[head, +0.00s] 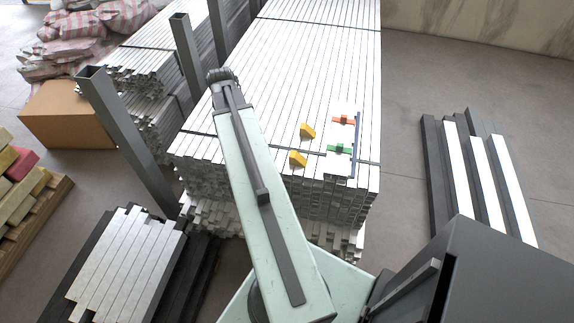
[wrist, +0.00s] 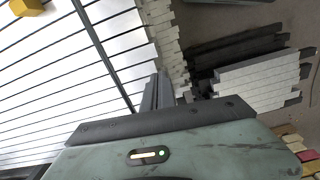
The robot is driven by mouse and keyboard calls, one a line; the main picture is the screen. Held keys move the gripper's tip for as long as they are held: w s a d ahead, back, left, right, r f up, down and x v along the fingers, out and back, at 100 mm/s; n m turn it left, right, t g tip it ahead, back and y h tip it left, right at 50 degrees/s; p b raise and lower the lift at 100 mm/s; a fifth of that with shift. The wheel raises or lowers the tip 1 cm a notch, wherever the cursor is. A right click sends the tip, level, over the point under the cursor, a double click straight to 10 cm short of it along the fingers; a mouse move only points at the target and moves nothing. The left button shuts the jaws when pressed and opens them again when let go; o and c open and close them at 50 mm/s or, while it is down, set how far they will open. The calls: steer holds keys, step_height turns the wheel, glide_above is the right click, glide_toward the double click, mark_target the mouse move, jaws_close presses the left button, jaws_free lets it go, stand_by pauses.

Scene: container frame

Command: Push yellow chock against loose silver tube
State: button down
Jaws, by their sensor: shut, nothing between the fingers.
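Two yellow chocks lie on the silver tube stack, a far one (head: 307,132) and a near one (head: 297,159), right of my arm in the head view. A yellow chock (wrist: 26,7) also shows at the top left corner of the wrist view, cut by the edge. The silver tubes (head: 300,45) lie side by side; I cannot tell which one is loose. My gripper (wrist: 161,80) shows as narrow grey fingers in the wrist view, shut and empty, apart from the chock.
Grey upright posts (head: 130,125) stand left of the stack. A lower tube pile (head: 130,260) is at front left. Dark and white bars (head: 480,180) lie on the floor at right.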

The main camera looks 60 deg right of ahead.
steer(key=n+b, duration=0.1)
steer(key=b, duration=0.1)
glide_toward(286, 160)
steer(key=w+a+r, duration=0.1)
steer(key=w+r, duration=0.2)
steer(key=w, duration=0.1)
steer(key=f+b, duration=0.9)
steer(key=b, duration=0.1)
steer(key=shift+a+f, duration=0.2)
steer(key=shift+f, duration=0.15)
steer(key=s, duration=0.1)
steer(key=s+d, duration=0.1)
steer(key=s, duration=0.1)
steer(key=shift+s, duration=0.25)
steer(key=shift+s+d+r, duration=0.1)
steer(key=shift+s, duration=0.15)
